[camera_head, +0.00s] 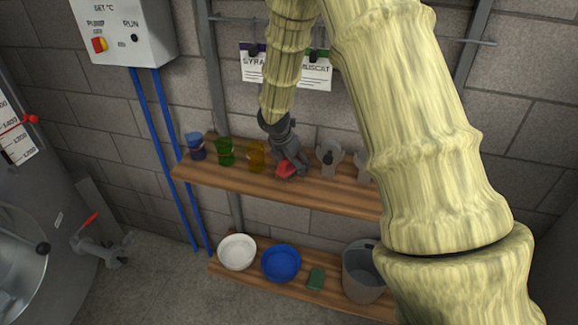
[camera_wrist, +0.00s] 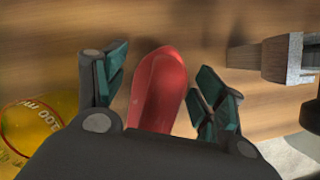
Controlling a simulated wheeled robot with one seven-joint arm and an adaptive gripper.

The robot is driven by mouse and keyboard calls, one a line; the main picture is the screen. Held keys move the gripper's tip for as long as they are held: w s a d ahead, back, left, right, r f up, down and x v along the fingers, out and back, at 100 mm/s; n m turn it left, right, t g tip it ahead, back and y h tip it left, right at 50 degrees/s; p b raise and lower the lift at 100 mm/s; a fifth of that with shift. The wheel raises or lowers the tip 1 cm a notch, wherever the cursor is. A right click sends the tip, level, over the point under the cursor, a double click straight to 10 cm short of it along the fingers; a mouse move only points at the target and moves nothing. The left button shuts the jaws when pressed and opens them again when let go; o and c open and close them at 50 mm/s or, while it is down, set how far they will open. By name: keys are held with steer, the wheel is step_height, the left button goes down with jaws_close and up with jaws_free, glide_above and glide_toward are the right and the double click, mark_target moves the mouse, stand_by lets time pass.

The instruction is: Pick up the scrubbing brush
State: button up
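A red, rounded, elongated thing, which looks like the scrubbing brush (camera_head: 285,171), lies on the upper wooden shelf (camera_head: 235,180). No bristles show. In the wrist view the brush (camera_wrist: 160,88) lies between the two fingers of my gripper (camera_wrist: 158,95). The fingers are open, one on each side, with a narrow gap at the left and a smaller one at the right. My gripper (camera_head: 290,160) also shows in the head view, reaching down over the shelf. It hides part of the brush.
Left of the brush stand a yellow container (camera_head: 256,156), a green one (camera_head: 225,152) and a blue one (camera_head: 196,146). Grey metal fittings (camera_head: 328,158) stand to the right. A lower shelf holds a white bowl (camera_head: 237,252), a blue bowl (camera_head: 281,264), a green block (camera_head: 316,278) and a bucket (camera_head: 362,275).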

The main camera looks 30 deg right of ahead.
steer(key=c, duration=1)
steer(key=shift+r, duration=0.15)
steer(key=shift+r+b, duration=0.45)
steer(key=shift+r, duration=0.85)
steer(key=shift+s+a+r, duration=0.2)
steer(key=shift+r, duration=0.1)
steer(key=s+a+b, duration=0.1)
steer(key=s+a, duration=0.2)
steer(key=s+a+r+b, duration=0.1)
steer(key=s+a, duration=0.3)
steer(key=s+a+b, duration=0.1)
steer(key=s+a, duration=0.2)
steer(key=a, duration=0.1)
steer(key=shift+s+a+r+b, duration=0.25)
steer(key=shift+b, duration=0.1)
